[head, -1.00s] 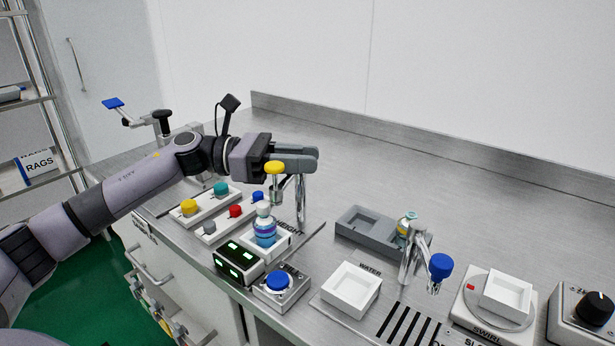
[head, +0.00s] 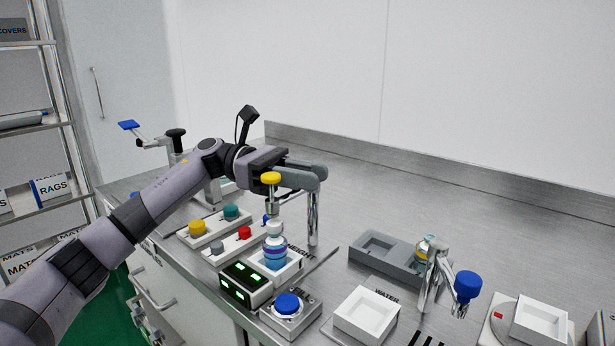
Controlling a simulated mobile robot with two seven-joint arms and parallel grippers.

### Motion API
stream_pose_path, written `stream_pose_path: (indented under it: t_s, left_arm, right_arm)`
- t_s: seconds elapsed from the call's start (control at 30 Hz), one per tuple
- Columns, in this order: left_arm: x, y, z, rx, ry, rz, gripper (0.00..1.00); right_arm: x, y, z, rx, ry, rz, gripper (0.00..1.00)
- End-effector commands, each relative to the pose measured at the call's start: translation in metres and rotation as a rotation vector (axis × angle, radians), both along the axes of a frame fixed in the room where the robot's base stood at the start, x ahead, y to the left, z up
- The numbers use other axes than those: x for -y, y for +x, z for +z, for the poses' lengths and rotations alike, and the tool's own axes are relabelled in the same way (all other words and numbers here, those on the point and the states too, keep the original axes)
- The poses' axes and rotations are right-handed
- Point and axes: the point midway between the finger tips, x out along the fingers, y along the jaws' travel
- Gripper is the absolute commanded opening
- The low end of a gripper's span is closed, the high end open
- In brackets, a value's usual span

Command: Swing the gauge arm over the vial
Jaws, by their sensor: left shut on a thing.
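The gauge arm has a yellow knob (head: 271,178) with a short metal plunger under it, and a chrome post (head: 313,220) to the right. The vial (head: 275,256), with blue and purple bands and a pale cap, stands upright in a white square holder (head: 291,268) marked HEIGHT. The plunger appears just above the vial's cap, with a small gap between them. My left gripper (head: 315,175) is shut on the gauge arm near the top of the post; its fingers partly hide the arm. My right gripper is not in view.
In front are a box with green displays (head: 245,284) and a blue button (head: 287,303). Coloured buttons (head: 231,212) lie left. To the right are a grey tray (head: 365,258) with another vial (head: 423,247), a blue-knobbed tap (head: 467,287) and a white dish (head: 367,313). The bench behind is clear.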

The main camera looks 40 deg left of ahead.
Motion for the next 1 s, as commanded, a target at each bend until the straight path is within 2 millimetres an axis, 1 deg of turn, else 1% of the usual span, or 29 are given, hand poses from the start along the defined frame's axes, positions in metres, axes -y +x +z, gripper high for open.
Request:
stream_pose_path:
  t_s: [0.1, 0.13, 0.47, 0.57, 0.8, 0.9, 1.0]
  left_arm:
    - [-0.001, 0.0, 0.002, 0.005, -0.003, 0.003, 0.0]
    - [-0.001, 0.0, 0.002, 0.005, -0.003, 0.004, 0.35]
    - [-0.003, 0.0, 0.001, 0.002, -0.001, 0.003, 0.35]
    - [-0.013, -0.001, 0.001, 0.002, -0.001, 0.006, 0.35]
    - [-0.052, -0.008, 0.001, 0.004, -0.003, 0.007, 0.35]
    - [-0.063, -0.01, 0.002, 0.004, -0.003, 0.006, 0.35]
    - [-0.069, -0.011, 0.002, 0.004, -0.002, 0.005, 0.35]
  right_arm:
    - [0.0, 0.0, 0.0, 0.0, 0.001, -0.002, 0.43]
    - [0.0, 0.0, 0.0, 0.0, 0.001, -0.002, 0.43]
    - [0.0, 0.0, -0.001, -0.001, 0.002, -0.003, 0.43]
    - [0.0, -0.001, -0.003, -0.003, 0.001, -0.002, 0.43]
    - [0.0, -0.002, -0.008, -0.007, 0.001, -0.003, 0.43]
    - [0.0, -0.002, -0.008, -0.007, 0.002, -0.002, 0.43]
    - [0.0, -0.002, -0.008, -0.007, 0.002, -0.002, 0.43]
